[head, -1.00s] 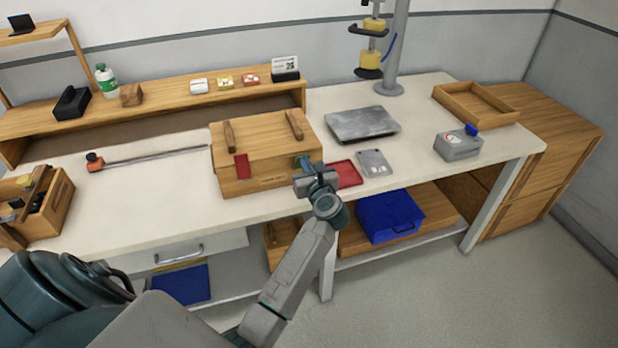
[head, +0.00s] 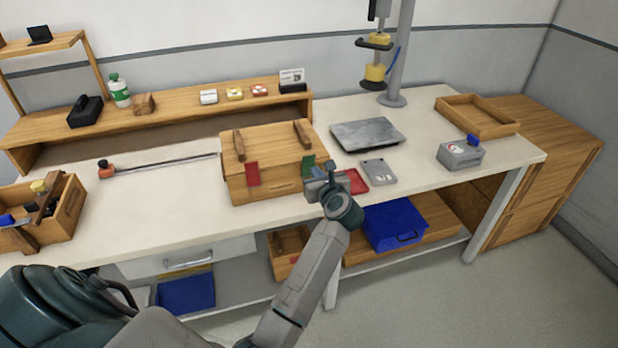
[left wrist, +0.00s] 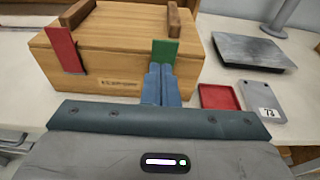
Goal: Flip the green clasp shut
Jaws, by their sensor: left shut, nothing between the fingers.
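A wooden box (head: 285,188) with two wooden strips on its lid stands on the bench. The green clasp (head: 308,164) is at the right part of its front edge; it also shows in the left wrist view (left wrist: 166,48). My left gripper (head: 315,175) is shut and empty, its fingertips (left wrist: 158,70) right at the clasp's lower part, hiding some of it. I cannot tell whether they touch, or whether the clasp lies flat on the front. A red clasp (head: 253,173) hangs over the front at the left. My right gripper is out of view.
Right of the box are a red tray (head: 357,181), a grey card-like case (head: 379,171) and a metal plate (head: 367,134). A wooden tool crate (head: 70,212) stands at the far left. The bench front left of the box is clear.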

